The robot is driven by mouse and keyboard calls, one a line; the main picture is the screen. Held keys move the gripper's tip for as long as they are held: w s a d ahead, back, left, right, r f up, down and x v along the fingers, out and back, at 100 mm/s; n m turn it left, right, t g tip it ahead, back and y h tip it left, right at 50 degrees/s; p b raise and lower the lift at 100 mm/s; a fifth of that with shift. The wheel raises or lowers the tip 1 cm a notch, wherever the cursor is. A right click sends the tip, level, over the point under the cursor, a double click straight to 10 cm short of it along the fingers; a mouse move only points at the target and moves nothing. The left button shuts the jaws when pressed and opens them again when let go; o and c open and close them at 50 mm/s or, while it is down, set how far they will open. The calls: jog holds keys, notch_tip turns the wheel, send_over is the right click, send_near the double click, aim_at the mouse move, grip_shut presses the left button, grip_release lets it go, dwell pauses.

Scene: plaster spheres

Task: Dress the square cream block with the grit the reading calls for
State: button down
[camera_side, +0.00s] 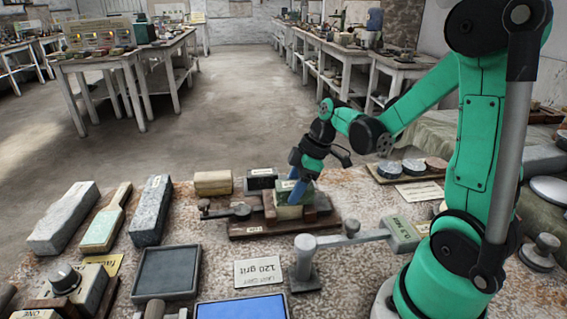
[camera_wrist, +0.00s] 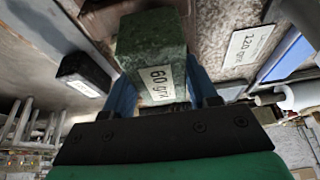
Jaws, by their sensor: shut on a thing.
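My gripper (camera_side: 300,188) is shut on a green block (camera_wrist: 150,45) whose label reads 60 grit. A blue finger lies on each side of it in the wrist view. In the side view the green block (camera_side: 284,187) is directly over a cream block (camera_side: 289,212), which sits between brown jaws on a wooden fixture (camera_side: 262,230). The two look touching, but I cannot be sure. A card (camera_side: 260,272) reading 120 grit lies in front of the fixture; it also shows in the wrist view (camera_wrist: 247,52). A blue screen (camera_side: 241,312) is at the bottom edge, its reading not visible.
A black labelled block (camera_side: 262,181) and a tan block (camera_side: 212,183) stand behind the fixture. Long grey stones (camera_side: 152,210) lie at left, a dark tray (camera_side: 167,272) in front. A metal post (camera_side: 305,265) and a long-handled tool (camera_side: 360,237) stand near the fixture's right front.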

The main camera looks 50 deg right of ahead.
jog(key=shift+w+a, duration=0.75)
jog(key=shift+w, duration=0.1)
jog(key=shift+s+d, duration=0.8)
jog(key=shift+s, duration=0.05)
jog(key=shift+s+d, duration=0.7)
jog(key=shift+s, duration=0.1)
jog(key=shift+w+a+f, duration=0.1)
jog(key=shift+w+a, duration=1.35)
jog(key=shift+w, duration=0.2)
jog(key=shift+s+d, duration=1.45)
jog(key=shift+s, duration=0.25)
jog(key=shift+w+a+r, duration=0.7)
jog(key=shift+w+a, duration=0.05)
jog(key=shift+w, duration=0.1)
